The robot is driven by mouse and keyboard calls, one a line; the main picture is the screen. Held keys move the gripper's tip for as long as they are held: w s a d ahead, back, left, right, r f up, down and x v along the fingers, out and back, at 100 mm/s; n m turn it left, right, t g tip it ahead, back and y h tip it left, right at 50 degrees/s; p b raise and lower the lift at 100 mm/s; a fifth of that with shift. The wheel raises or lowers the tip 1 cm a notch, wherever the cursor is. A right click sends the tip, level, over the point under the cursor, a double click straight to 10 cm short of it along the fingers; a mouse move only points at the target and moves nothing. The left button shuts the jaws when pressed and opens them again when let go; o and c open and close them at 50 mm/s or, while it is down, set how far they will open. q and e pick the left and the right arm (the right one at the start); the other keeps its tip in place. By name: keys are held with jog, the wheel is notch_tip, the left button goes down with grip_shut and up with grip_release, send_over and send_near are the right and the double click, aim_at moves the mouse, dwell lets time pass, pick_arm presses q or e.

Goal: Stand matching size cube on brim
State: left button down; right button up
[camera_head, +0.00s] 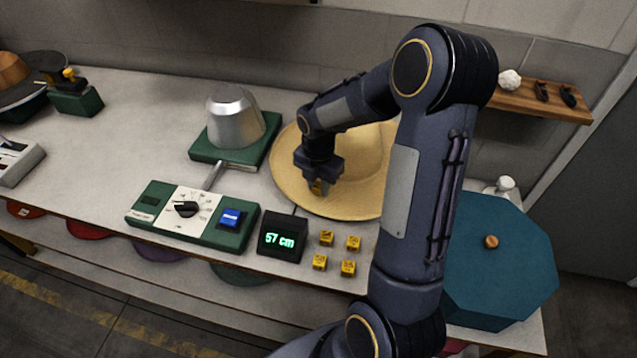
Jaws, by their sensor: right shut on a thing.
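My right gripper (318,184) points down over the left part of the straw hat's wide brim (290,180). It is shut on a small yellow cube (318,188), which shows between the fingertips at the brim. I cannot tell whether the cube touches the brim, and its marking is too small to read. Several similar yellow cubes (327,238) with dark markings stand on the counter in front of the hat. A black display (281,238) beside them reads 57 cm in green. My arm hides the hat's right side. My left gripper is not in view.
A metal hat block (235,118) stands on a green base (206,150) left of the hat. A green control box (162,203) with a dial and blue button is in front. A teal octagonal box (500,255) is at right. A wooden shelf (535,99) hangs behind my arm.

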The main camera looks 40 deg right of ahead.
jog(key=o, duration=1)
jog(key=shift+f, duration=0.1)
jog(key=shift+o, duration=0.2)
notch_tip(320, 180, up, 8)
jog(key=shift+f, duration=0.1)
jog(key=shift+s, duration=0.1)
